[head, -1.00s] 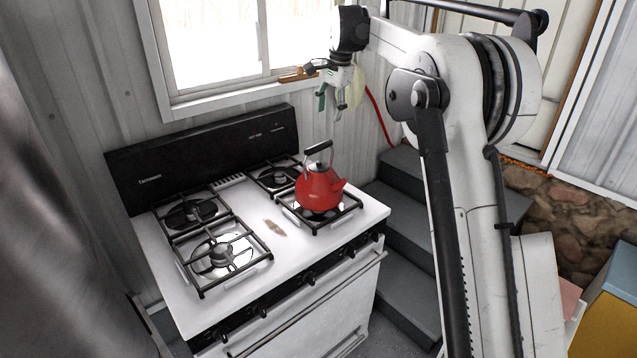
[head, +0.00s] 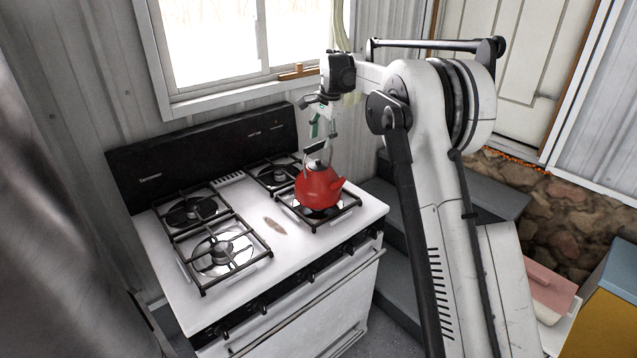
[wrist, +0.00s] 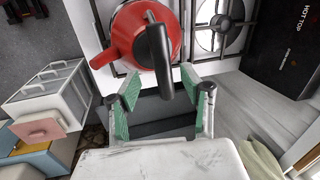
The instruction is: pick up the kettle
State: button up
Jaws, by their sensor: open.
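The red kettle (head: 319,187) stands upright on the front right burner grate of the white stove (head: 262,220), its spout to the right. Its black handle (wrist: 157,54) arches over the lid and shows large in the wrist view, with the red body (wrist: 134,34) behind it. My gripper (head: 322,128) is just above the kettle, pointing down. In the wrist view my gripper (wrist: 162,88) is open, its green-padded fingers apart, with the near end of the handle between or just above them. I cannot tell whether they touch it.
The other burners, with black grates (head: 222,254), are empty. The black stove backguard (head: 205,150) and the window (head: 225,45) are behind. Grey steps (head: 400,235) are right of the stove. A yellow cabinet (head: 610,320) stands at far right.

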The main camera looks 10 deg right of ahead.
aim_at(319, 143)
jog(key=x, duration=0.3)
jog(key=shift+w+a+f+p, duration=0.15)
jog(key=shift+a+f+p, duration=0.05)
jog(key=shift+p, duration=0.2)
jog(key=shift+f, duration=0.3)
jog(key=shift+f+b, duration=0.25)
jog(key=shift+b, duration=0.05)
grip_shut()
dwell(0.5)
